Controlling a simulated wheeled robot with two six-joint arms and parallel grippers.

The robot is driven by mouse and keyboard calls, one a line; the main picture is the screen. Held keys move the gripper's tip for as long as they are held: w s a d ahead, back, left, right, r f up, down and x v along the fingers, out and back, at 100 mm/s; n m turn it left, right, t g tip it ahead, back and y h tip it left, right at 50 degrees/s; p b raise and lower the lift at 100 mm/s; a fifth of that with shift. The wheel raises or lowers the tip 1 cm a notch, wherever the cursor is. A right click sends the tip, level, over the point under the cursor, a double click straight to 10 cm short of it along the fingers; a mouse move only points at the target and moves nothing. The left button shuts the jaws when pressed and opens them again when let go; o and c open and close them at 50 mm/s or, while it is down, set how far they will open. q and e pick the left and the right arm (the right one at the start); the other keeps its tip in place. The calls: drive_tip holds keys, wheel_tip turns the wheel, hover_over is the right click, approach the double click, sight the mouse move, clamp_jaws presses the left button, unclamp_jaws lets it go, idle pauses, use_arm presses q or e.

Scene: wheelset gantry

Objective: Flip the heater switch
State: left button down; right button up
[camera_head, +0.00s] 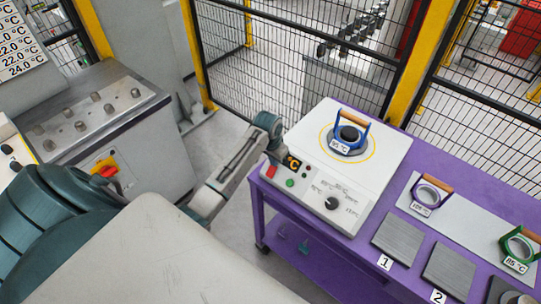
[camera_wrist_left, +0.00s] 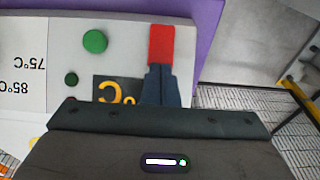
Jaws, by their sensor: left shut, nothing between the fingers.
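The heater (camera_head: 385,160) is a white box on a purple table, with a sloping front panel. Its red switch (camera_head: 271,172) sits at the panel's left end, beside a green button (camera_head: 290,183) and a black dial (camera_head: 332,203). My left gripper (camera_head: 274,160) is shut and empty, over the panel's left end. In the left wrist view the red switch (camera_wrist_left: 162,42) lies just beyond the closed fingertips (camera_wrist_left: 160,68), which overlap its near edge. I cannot tell whether they touch it. The fingers partly hide the orange display (camera_wrist_left: 117,90). My right gripper is not in view.
A blue-handled ring (camera_head: 362,136) tagged 95 °C sits on the heater's round plate. A black mesh fence (camera_head: 270,60) stands behind.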

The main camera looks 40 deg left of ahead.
use_arm(q)
drive_tip(key=shift+f, duration=0.4)
drive_tip(key=shift+r+p, duration=0.8)
drive_tip(key=shift+r, duration=2.75)
